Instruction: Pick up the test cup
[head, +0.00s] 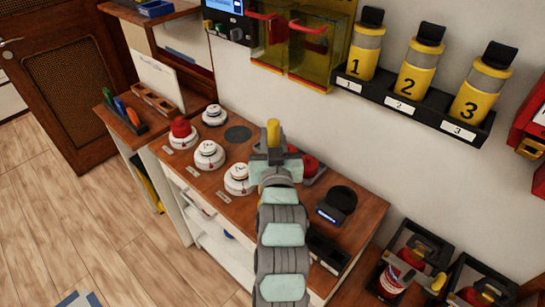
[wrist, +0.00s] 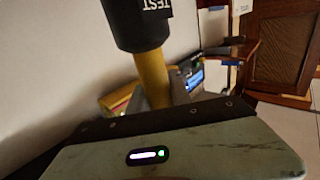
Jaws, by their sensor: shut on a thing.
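The test cup shows in the wrist view as a black cup (wrist: 138,22) with a white "TEST" label, on a yellow stem (wrist: 153,80). In the head view a yellow part of it (head: 273,131) stands up just beyond the end of my arm. My gripper (head: 277,156) is shut on the yellow stem, above the wooden cabinet top (head: 222,190). The jaws are partly hidden by my arm in the head view. I cannot tell from these views how high the cup is held.
White round devices (head: 209,154) and a red-topped one (head: 182,131) stand left of my gripper. A red object (head: 310,165) and a black round pad with a lit display (head: 341,197) are at right. Numbered yellow canisters (head: 416,68) sit in a wall rack.

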